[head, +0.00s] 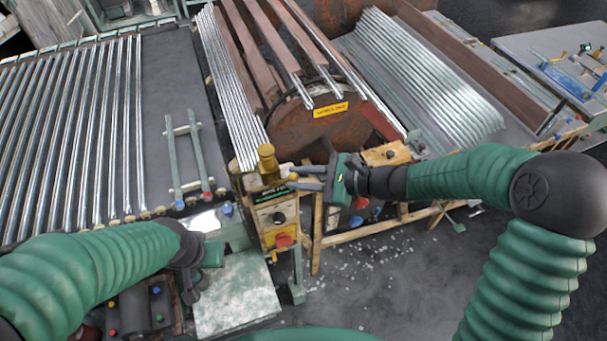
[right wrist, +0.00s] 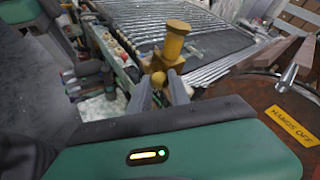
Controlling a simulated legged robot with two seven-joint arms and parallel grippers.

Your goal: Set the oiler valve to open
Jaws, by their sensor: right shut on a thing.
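The brass oiler valve (head: 267,162) stands upright on top of a small control box beside the rusty drum. In the right wrist view its cylindrical body (right wrist: 175,42) rises behind a small brass part (right wrist: 158,80) at my fingertips. My right gripper (head: 291,178) reaches in from the right and is shut on this brass part; its two grey fingers (right wrist: 160,92) sit on either side of it. The lever's exact angle is too small to tell. My left gripper (head: 192,285) hangs low at the left, near a pale speckled plate; its fingers are not clear.
The control box (head: 275,217) has a dark knob and a red button. A rusty drum (head: 345,135) bears a yellow "HANDS OFF" sign (head: 331,109). Glass tubes (head: 70,130) lie on the left rack. Pale shards litter the floor (head: 375,265).

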